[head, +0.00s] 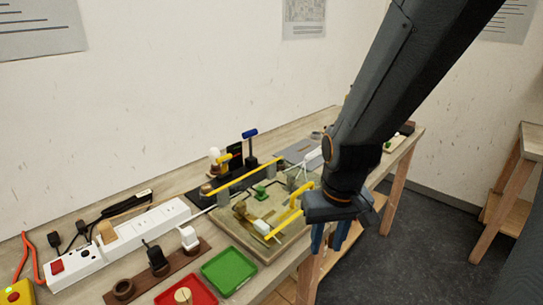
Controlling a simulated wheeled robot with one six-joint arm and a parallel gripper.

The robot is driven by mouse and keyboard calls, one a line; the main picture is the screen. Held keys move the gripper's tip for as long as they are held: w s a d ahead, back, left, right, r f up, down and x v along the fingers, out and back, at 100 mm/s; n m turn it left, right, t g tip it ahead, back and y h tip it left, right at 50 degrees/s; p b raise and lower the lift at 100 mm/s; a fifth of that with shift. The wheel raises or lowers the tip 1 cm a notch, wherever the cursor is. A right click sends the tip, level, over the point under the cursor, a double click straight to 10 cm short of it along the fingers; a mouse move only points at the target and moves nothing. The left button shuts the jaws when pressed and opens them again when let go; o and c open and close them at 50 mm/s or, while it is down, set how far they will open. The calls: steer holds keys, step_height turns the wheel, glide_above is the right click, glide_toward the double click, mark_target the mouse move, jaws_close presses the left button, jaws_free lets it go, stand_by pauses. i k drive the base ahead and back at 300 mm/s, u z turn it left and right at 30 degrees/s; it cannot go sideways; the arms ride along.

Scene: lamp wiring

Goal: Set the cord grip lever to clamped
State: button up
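A wiring board (262,247) lies on the bench with small fittings on it, including a green piece (261,191), a brass-coloured piece (243,213) and yellow bars (285,221). A lever with a blue handle (250,133) stands upright on a dark base behind the board. I cannot tell which part is the cord grip lever, or its setting. My gripper (330,237) points down to the right of the board, by the bench's front edge. Its two blue fingers stand apart with nothing visible between them. My arm hides part of the bench's right side.
A white power strip (128,237) with plugs lies at the left. A green tray (229,270) and a red tray (187,296) sit near the front edge. A long yellow bar (246,176) spans the board's back. A wooden stand (508,185) is at the far right.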

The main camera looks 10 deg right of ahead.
mark_target(225, 160)
steer(key=z, duration=1.65)
steer(key=k, duration=1.7)
steer(key=u, duration=1.35)
steer(key=i, duration=0.5)
steer(key=u, duration=0.05)
